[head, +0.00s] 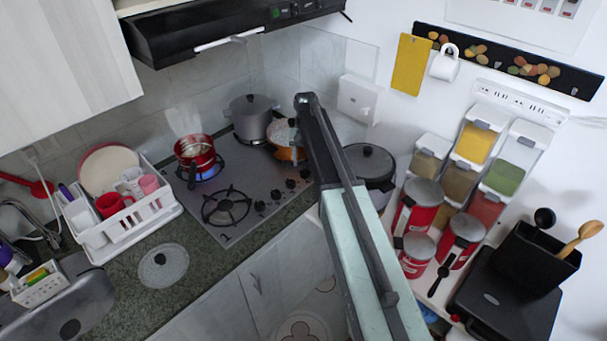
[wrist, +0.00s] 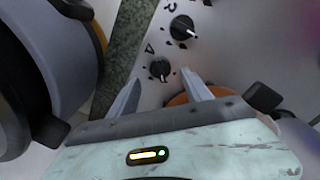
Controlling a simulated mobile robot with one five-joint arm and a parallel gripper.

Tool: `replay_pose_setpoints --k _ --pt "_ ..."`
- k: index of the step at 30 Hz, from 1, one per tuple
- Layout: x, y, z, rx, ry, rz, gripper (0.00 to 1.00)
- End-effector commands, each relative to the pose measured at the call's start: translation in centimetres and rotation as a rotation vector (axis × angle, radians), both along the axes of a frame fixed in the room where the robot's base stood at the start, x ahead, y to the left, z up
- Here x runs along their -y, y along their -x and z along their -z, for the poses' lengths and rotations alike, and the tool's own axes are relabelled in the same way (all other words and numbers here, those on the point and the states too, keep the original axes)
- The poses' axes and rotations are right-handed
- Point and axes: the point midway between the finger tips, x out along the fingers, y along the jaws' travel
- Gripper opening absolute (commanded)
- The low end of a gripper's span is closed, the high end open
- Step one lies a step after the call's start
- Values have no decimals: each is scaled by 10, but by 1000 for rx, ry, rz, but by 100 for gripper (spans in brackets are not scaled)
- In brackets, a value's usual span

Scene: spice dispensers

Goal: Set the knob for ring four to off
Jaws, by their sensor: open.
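The steel stove (head: 240,172) has a row of black knobs along its right front edge. The knob for ring four (wrist: 160,69) shows in the wrist view beside a printed mark like a 4; its end of the row in the head view is at the knob (head: 305,172) closest to my arm. My gripper (wrist: 163,90) is open, its two fingers pointing toward this knob, one on either side of it and apart from it in the picture. Another knob (wrist: 182,28) with a white pointer lies beyond. The four knob's exact setting is too small to tell. My arm hides the gripper in the head view.
A red pot (head: 195,155) stands over a blue flame. A grey pot (head: 252,118) and an orange pan (head: 285,140) stand at the back. A dark lidded cooker (head: 370,165) stands right of my arm; a large round grey body (wrist: 55,50) is close left in the wrist view.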

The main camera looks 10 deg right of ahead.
Motion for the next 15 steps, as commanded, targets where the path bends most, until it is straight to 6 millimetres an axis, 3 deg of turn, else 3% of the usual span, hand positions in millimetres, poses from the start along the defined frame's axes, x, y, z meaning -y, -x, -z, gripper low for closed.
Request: replay_pose_setpoints --k 1,6,15 --pt "-1 0 19 0 0 -1 57" --pt "-3 0 42 0 0 -3 57" --pt "-3 0 42 0 0 -4 57"
